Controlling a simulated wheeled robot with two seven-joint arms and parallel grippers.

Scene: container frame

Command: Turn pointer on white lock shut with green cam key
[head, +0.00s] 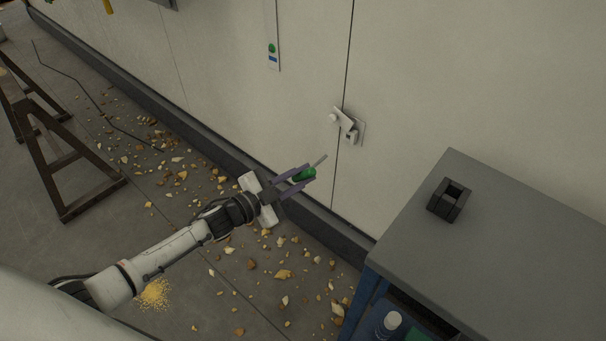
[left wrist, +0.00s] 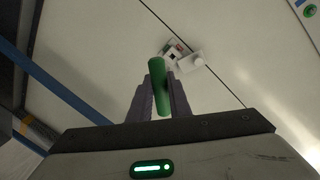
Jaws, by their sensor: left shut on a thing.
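The white lock (head: 349,129) sits on the wall across a vertical seam, with a pale pointer arm and round knob (head: 333,118) on its left. The lock also shows in the left wrist view (left wrist: 172,53), beyond the key. My left gripper (head: 305,179) is shut on the green cam key (head: 303,174), whose grey shaft points up and right toward the wall. The key's green handle (left wrist: 160,88) stands between the fingers in the left wrist view. The key is apart from the lock, below and left of it. My right gripper is not in view.
A grey-topped cabinet (head: 520,215) stands at the right with a black square holder (head: 449,200) on it. Rubble (head: 283,274) covers the floor along the dark wall base. A wooden trestle (head: 60,160) stands at the left. The space before the lock looks clear.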

